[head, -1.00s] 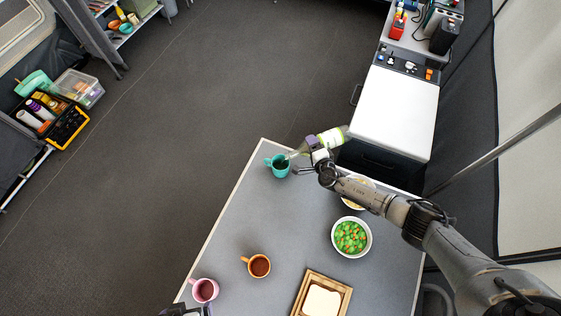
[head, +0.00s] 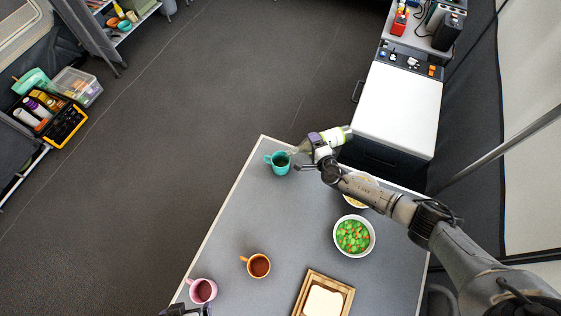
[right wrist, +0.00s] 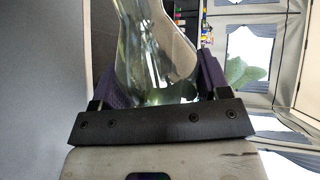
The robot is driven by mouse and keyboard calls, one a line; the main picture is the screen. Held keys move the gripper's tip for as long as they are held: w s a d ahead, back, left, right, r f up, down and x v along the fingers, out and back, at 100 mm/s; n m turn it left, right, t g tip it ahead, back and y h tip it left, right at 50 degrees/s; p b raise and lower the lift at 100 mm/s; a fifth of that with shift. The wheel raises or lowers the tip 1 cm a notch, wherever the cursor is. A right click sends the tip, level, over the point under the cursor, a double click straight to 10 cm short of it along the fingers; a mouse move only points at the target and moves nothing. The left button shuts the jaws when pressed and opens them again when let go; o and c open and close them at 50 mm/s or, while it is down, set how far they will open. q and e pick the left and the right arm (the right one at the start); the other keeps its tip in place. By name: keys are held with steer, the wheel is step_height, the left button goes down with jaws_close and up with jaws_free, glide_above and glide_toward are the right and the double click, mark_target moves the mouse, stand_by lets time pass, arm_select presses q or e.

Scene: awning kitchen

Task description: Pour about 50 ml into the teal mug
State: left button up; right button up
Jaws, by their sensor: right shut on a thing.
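The teal mug (head: 279,163) stands upright near the far corner of the grey table, its handle to the left. The bottle (right wrist: 158,55) also shows between the purple finger pads in the right wrist view. I cannot tell whether liquid is flowing. My left gripper (head: 188,311) shows only in part at the bottom edge, by the pink mug.
A pink mug (head: 202,291), an orange mug (head: 258,266), a bowl of green and orange pieces (head: 354,236) and a wooden tray (head: 345,290) with a white slab stand on the table (head: 300,220). Another bowl is partly under my right arm. The table's middle is clear.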

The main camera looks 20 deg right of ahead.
steer(key=shift+f+m+y, duration=0.3)
steer(key=shift+m, duration=0.1)
steer(key=shift+r, duration=0.2)
steer(key=shift+f+m+b, duration=0.15)
steer(key=shift+m+b, duration=0.15)
steer(key=shift+b, duration=0.4)
arm_select(q)
steer(key=f, duration=0.3)
steer(key=shift+d, duration=0.25)
steer(key=shift+a, duration=0.2)
steer(key=shift+d, duration=0.2)
steer(key=shift+f, duration=0.15)
